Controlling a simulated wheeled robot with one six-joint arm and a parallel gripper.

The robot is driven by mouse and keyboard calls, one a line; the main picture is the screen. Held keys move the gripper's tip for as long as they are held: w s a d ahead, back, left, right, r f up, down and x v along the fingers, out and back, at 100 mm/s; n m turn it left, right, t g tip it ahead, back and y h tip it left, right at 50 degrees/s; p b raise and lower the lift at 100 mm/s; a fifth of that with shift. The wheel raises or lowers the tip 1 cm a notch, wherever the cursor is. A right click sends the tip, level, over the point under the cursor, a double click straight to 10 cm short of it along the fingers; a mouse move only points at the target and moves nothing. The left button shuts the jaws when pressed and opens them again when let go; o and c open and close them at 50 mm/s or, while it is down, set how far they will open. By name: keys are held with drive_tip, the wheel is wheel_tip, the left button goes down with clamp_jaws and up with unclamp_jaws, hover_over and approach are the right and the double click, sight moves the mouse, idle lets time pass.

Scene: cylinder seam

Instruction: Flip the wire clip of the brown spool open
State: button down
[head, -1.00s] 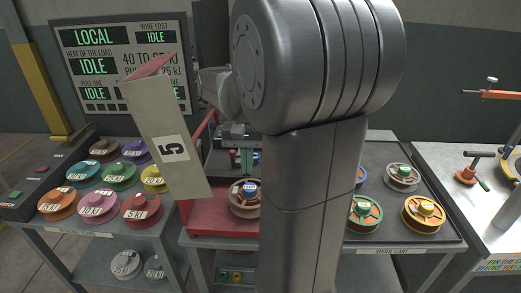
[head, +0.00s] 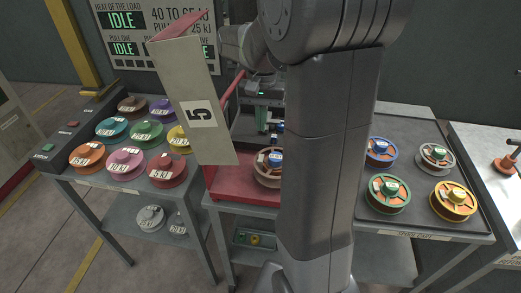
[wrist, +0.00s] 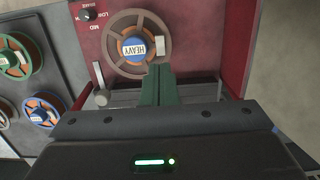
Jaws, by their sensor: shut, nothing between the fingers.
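The brown spool (wrist: 133,47) shows in the wrist view with a brown spoked rim and a blue hub reading HEAVY. It lies on the red machine bed (wrist: 205,45). A small pale piece (wrist: 160,45) sits at the hub's right side; I cannot tell whether it is the wire clip or a label. My gripper (wrist: 158,72) has its green fingers shut and empty, with tips just below the hub in the picture, over the spool's lower rim. I cannot tell whether they touch. In the head view the spool (head: 266,179) is partly hidden by my arm.
A speed cart (head: 420,232) with several spools stands on the right. A rack (head: 118,192) of coloured spools stands on the left. A lever with a grey knob (wrist: 101,97) stands beside the spool.

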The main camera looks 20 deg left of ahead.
sight(262, 159)
drive_tip(key=f, duration=0.3)
drive_tip(key=f+p, duration=0.1)
drive_tip(key=f, duration=0.2)
drive_tip(key=s+f, duration=0.1)
drive_tip(key=f, duration=0.3)
drive_tip(key=shift+s+d, duration=0.1)
drive_tip(key=shift+f+b, duration=0.45)
drive_tip(key=shift+b, duration=0.1)
drive_tip(key=shift+s+d+f+t+b, duration=0.15)
drive_tip(key=shift+s+f+t+b, duration=0.15)
drive_tip(key=shift+t+b, duration=0.6)
drive_tip(key=shift+d+f+y+b, duration=0.1)
drive_tip(key=shift+d+y+b, duration=0.15)
drive_tip(key=shift+b, duration=0.5)
drive_tip(key=shift+w, duration=0.1)
drive_tip(key=shift+w+r, duration=0.15)
drive_tip(key=shift+r, duration=0.1)
drive_tip(key=shift+w+a+r+p, duration=0.15)
drive_tip(key=shift+w+r+p, duration=0.05)
drive_tip(key=shift+p, duration=0.1)
